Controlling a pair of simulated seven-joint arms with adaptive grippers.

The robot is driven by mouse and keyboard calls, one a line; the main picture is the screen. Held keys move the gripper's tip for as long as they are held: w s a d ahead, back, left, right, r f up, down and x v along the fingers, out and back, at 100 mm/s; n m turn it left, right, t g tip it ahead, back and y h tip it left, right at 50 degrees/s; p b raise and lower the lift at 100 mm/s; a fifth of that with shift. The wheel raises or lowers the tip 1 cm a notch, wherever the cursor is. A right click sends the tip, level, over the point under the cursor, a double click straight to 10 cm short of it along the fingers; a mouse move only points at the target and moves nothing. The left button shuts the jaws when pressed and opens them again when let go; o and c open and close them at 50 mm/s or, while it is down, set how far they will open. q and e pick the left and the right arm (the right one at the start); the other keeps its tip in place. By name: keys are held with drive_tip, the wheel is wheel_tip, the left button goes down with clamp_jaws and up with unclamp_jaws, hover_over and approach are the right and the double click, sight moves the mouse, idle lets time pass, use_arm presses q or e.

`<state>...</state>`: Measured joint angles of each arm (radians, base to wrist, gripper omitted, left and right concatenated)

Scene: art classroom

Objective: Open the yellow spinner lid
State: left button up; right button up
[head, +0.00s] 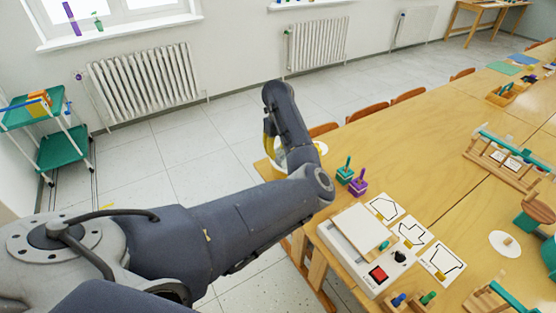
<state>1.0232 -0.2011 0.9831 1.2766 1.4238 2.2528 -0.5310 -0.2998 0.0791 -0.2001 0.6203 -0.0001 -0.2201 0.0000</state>
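My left arm reaches in from the left and bends over the near-left corner of the wooden table. My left gripper (281,153) is mostly hidden behind my own arm, and its fingers cannot be made out. A yellow curved piece (268,144) shows beside the wrist; it may be part of the yellow spinner lid, but most of it is hidden. A white round piece (321,147) with a little yellow shows just right of the arm. I cannot tell whether the gripper touches any of these. My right gripper is not in view.
On the table (440,140), a white box with a red button (377,274) stands near the front edge beside outline cards (411,232). Green (345,174) and purple (358,186) spinning-top-like pieces stand near the elbow. Wooden stands (505,160) are at right. The table's middle is clear.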

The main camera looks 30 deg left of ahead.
sight(278, 158)
use_arm(q)
drive_tip(key=shift+f, duration=2.3)
drive_tip(key=shift+o, duration=0.4)
clamp_jaws()
